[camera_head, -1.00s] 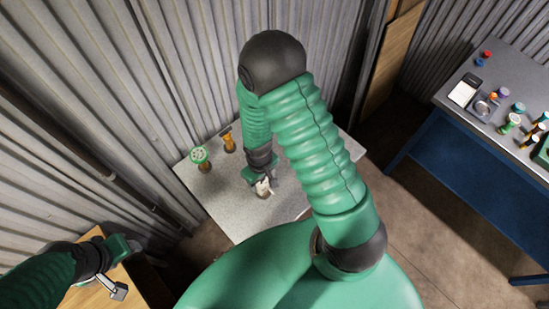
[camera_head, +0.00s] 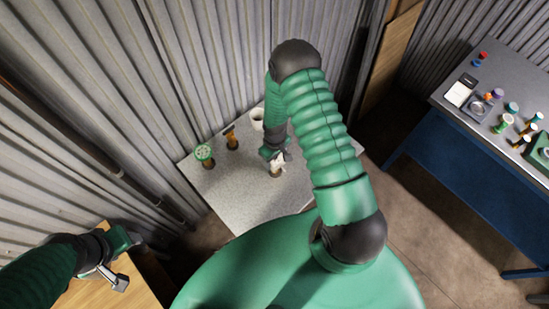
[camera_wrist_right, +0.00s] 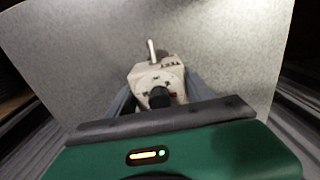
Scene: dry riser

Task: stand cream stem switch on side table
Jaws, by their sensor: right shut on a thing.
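The cream stem switch (camera_head: 278,161) is held over the grey speckled side table (camera_head: 230,195). Its cream body (camera_wrist_right: 158,78) shows in the right wrist view, with a dark knob facing the camera and a metal lever beyond it. My right gripper (camera_head: 274,157) is shut on it. In the head view a brownish part shows below the body, and I cannot tell if it touches the table. My left gripper (camera_head: 110,277) is at the lower left, empty, above a wooden surface; its finger gap is unclear.
A green-wheeled valve (camera_head: 204,154), a brass-brown fitting (camera_head: 232,139) and a white cup-like thing (camera_head: 258,117) stand along the table's back. The table's front left is clear. A blue bench (camera_head: 455,150) with several small items stands at right. Corrugated walls rise behind.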

